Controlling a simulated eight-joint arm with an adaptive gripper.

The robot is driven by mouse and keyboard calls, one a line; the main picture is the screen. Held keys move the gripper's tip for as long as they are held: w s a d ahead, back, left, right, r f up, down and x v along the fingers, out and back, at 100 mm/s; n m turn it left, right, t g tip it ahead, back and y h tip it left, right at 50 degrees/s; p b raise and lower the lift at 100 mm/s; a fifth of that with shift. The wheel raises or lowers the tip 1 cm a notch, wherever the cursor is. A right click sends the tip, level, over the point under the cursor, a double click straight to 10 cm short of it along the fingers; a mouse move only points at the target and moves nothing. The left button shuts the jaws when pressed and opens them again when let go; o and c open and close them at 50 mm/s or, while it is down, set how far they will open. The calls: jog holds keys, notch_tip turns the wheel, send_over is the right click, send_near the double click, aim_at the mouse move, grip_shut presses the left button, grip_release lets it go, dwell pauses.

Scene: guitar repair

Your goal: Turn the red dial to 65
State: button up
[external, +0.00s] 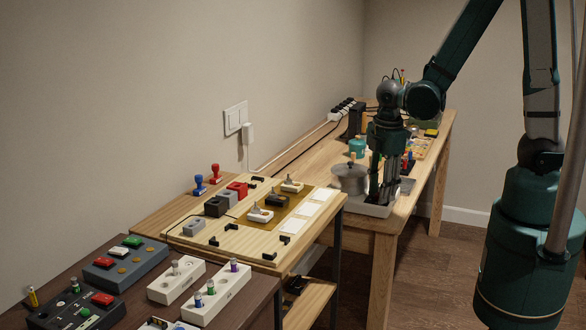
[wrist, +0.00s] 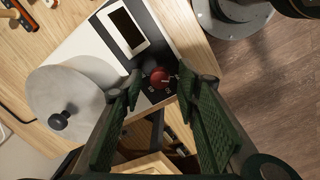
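The red dial (wrist: 160,77) is a small round knob with a pale pointer mark on the dark strip of a white appliance (wrist: 88,48), below a framed dark display (wrist: 127,27) in the wrist view. I cannot read a number on the display or at the dial. My gripper (wrist: 170,88) is open and empty, with its green ribbed fingers on either side of the dial, seen from above. In the external view my gripper (external: 383,198) points down at the appliance's near right edge, and the dial is hidden. I cannot tell whether the fingers touch the dial.
A lidded metal pot (external: 350,178) stands on the appliance left of my gripper; its lid (wrist: 65,103) with black knob shows in the wrist view. A teal pot (external: 357,147) stands behind. A board with blocks (external: 262,215) lies on the nearer table. Open floor lies right.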

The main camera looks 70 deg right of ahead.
jog(key=shift+c, duration=0.6)
jog(key=c, duration=0.8)
jog(key=shift+o, duration=0.2)
jog(key=shift+m, duration=0.3)
jog(key=m+b, duration=0.1)
jog(key=m, duration=0.9)
jog(key=shift+m+g+b, duration=0.3)
jog(key=shift+b, duration=0.1)
jog(key=m, duration=0.6)
jog(key=shift+w, duration=0.1)
jog(key=m+b, duration=0.1)
jog(key=m, duration=0.5)
jog(key=shift+g, duration=0.3)
jog(key=shift+m, duration=0.4)
